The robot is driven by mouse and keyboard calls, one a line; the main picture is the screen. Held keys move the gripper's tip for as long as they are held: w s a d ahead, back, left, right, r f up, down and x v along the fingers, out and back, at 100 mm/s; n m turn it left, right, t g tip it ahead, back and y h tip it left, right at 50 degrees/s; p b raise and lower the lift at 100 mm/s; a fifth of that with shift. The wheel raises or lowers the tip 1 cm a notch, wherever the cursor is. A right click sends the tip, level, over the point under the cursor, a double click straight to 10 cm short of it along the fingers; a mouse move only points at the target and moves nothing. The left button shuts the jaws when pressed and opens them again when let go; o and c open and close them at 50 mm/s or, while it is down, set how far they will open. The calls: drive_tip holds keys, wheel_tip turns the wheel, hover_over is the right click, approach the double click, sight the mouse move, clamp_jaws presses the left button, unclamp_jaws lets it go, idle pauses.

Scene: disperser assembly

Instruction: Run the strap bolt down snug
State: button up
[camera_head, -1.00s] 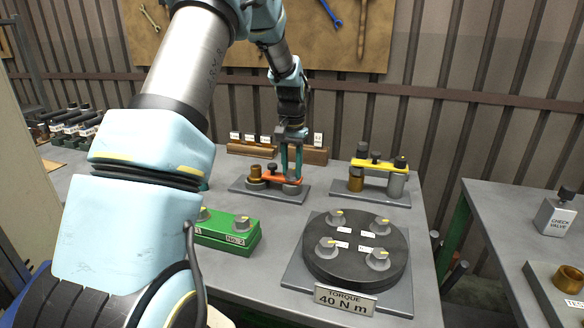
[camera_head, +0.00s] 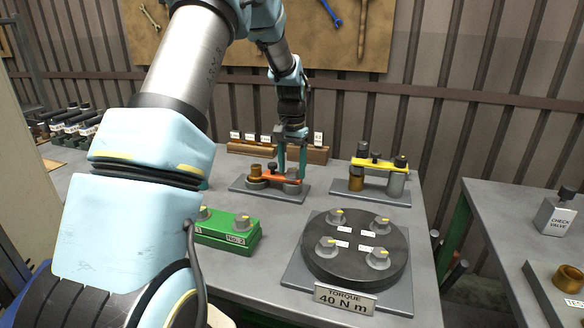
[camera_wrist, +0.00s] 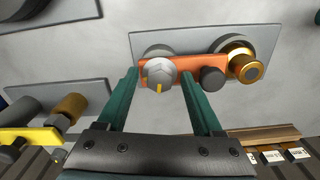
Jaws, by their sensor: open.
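The orange strap (camera_head: 284,178) lies across the grey base plate (camera_head: 240,187) at the back of the bench. In the wrist view the strap (camera_wrist: 205,66) carries a grey bolt head (camera_wrist: 161,73) with a yellow mark at one end. A dark knob (camera_wrist: 213,78) sits beside it on the strap, with a brass fitting (camera_wrist: 245,67) at the other end. My gripper (camera_head: 292,170) is over the bolt end of the strap. In the wrist view its teal fingers (camera_wrist: 161,76) are apart, one on each side of the bolt head, with gaps showing.
A yellow-strap assembly (camera_head: 372,164) stands to the right. In front are a black round plate (camera_head: 354,258) with several marked knobs, a sign reading "TORQUE 40 N m" (camera_head: 345,299) and a green box (camera_head: 226,238). A wooden rack (camera_head: 316,155) stands behind.

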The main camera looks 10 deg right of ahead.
sight(292, 170)
wheel_tip(292, 170, up, 11)
drive_tip(key=b, duration=0.2)
idle(0.4)
drive_tip(key=shift+f, duration=0.15)
